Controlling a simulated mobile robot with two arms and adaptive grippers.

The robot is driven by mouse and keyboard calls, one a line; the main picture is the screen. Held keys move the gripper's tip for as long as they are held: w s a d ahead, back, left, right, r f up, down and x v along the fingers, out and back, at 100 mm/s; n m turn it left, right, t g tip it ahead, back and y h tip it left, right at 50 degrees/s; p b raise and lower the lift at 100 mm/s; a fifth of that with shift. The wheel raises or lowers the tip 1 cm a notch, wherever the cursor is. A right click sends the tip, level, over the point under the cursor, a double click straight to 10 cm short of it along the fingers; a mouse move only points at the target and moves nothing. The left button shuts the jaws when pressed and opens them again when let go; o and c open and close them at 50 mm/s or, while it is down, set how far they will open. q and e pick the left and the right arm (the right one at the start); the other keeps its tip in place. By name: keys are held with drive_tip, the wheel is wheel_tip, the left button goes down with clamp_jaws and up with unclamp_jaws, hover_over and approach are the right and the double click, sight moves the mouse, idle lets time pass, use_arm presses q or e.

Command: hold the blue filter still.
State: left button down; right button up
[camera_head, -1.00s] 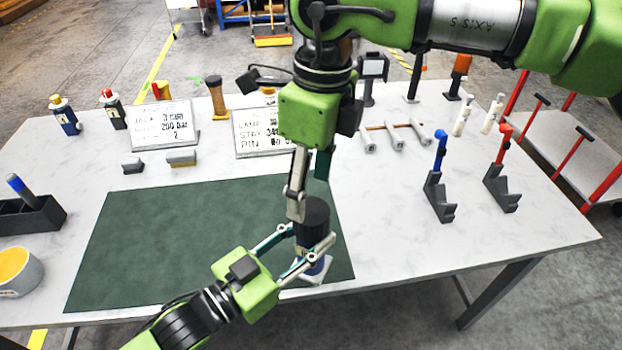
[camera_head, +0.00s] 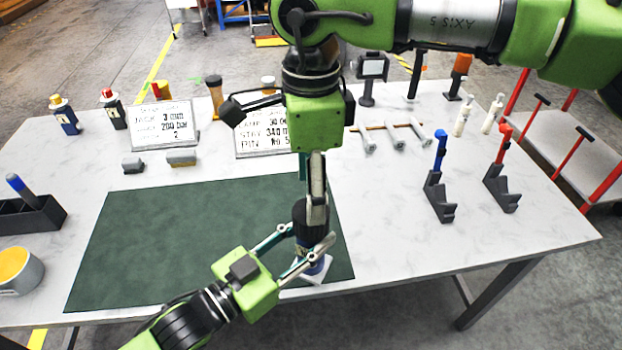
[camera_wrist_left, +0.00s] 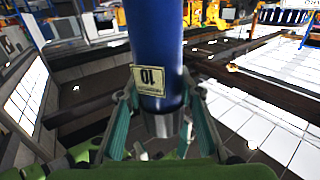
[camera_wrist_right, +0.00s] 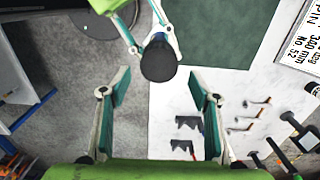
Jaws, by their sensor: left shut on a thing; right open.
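My left gripper (camera_head: 312,250) comes in from the lower left, shut on the filter. In the left wrist view the filter's blue body (camera_wrist_left: 157,40) bears a label reading "10" and rises between the fingers. My right gripper (camera_wrist_right: 162,88) is open, pointing down over the filter; the black top (camera_wrist_right: 158,60) shows between and beyond its fingers.
The green mat (camera_head: 180,230) is otherwise bare. Sign boards (camera_head: 165,125), spray cans and small blocks stand behind it. Grey holders with a blue (camera_head: 440,150) and a red handle (camera_head: 503,145) stand right. A dark tray (camera_head: 30,218) and yellow-lined cup (camera_head: 18,272) are left.

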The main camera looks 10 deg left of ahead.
wheel_tip(320, 180, down, 7)
idle(0.3)
drive_tip(key=c, duration=1.1)
drive_tip(key=shift+m, duration=0.8)
drive_tip(key=shift+c, duration=0.2)
drive_tip(key=o, duration=1.3)
wheel_tip(320, 180, up, 12)
